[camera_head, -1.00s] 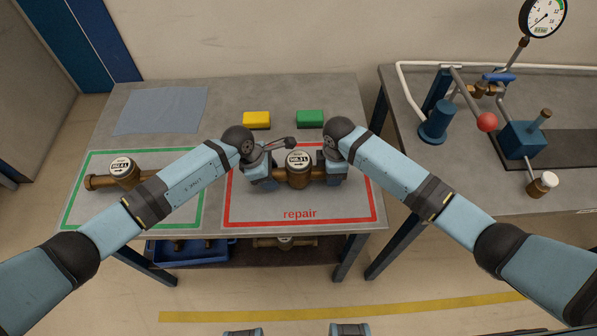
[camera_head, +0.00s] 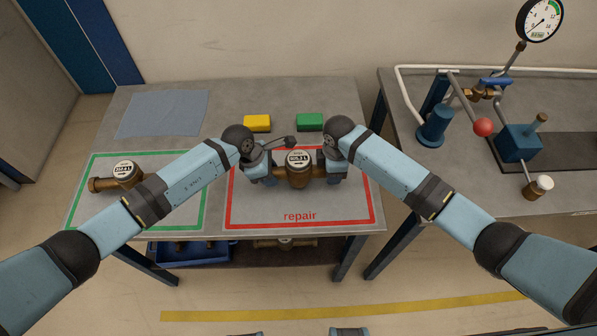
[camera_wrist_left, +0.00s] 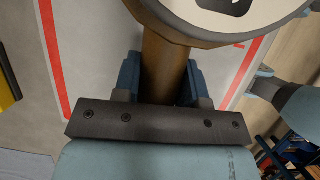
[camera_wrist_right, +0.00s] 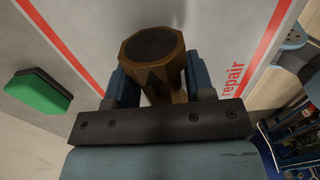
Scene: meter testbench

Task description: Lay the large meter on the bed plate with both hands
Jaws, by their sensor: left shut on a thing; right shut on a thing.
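The large meter (camera_head: 298,176) is a brass body with a round white dial, over the red-outlined repair area (camera_head: 300,222). My left gripper (camera_head: 268,178) is shut on its left pipe end; the left wrist view shows the brass pipe (camera_wrist_left: 165,70) between the fingers, with part of the dial above. My right gripper (camera_head: 334,175) is shut on its right end; the right wrist view shows that octagonal end (camera_wrist_right: 155,50) between the fingers. I cannot tell how far the meter is above the table. The dark bed plate (camera_head: 568,150) lies on the right bench.
Another brass meter (camera_head: 124,176) lies in the green-outlined area at left. Yellow (camera_head: 257,122) and green (camera_head: 310,121) blocks sit behind my grippers. On the right bench stand a blue clamp (camera_head: 432,124) with a red-knobbed lever (camera_head: 482,127), a blue block (camera_head: 518,143) and a gauge (camera_head: 540,20).

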